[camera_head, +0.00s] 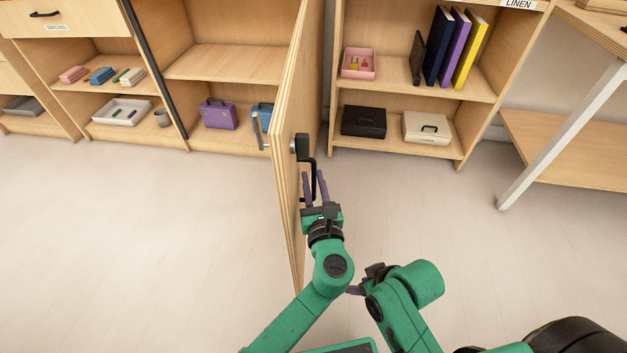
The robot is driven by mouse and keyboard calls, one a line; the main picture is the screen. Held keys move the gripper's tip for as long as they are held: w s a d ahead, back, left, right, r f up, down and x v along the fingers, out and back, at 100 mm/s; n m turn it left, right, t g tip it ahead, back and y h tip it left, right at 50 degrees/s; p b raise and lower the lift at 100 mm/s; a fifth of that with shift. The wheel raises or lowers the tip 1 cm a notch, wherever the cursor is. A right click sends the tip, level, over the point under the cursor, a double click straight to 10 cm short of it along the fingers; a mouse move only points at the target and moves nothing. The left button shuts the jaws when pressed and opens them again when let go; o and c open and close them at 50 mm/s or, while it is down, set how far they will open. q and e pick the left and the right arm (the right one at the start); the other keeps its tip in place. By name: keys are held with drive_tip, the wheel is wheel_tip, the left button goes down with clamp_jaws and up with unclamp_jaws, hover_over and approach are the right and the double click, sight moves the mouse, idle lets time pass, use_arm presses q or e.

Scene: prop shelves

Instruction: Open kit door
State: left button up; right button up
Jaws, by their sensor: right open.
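The kit door (288,130) is a wooden panel standing swung out from the left shelf unit, seen nearly edge-on. A black lock plate and bar handle (314,165) are on its right face, and a grey handle (259,132) is on its left side. My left gripper (315,180) is at the black handle, with its two purple fingers on either side of the bar. Whether they press on it cannot be told. My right gripper (357,290) is low, behind and to the right of the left arm, clear of the door; its jaws are partly hidden.
Behind the door, the left shelf unit holds a purple case (218,115) and a blue case (263,112). The right shelf unit holds a black box (363,122), a cream box (427,128), a pink tray (358,64) and binders (464,50). The floor (150,240) left of the door is clear.

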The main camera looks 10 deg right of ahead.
use_arm(q)
drive_tip(key=s+p, duration=0.2)
drive_tip(key=s, duration=1.2)
drive_tip(key=shift+s+a+p, duration=0.2)
drive_tip(key=shift+s+p, duration=0.1)
use_arm(e)
drive_tip(key=s+d, duration=0.1)
drive_tip(key=s+d+r+g+h, duration=0.1)
drive_tip(key=s+d+g, duration=0.1)
drive_tip(key=d, duration=0.1)
drive_tip(key=shift+r+m+h, duration=0.3)
drive_tip(key=shift+r, duration=0.05)
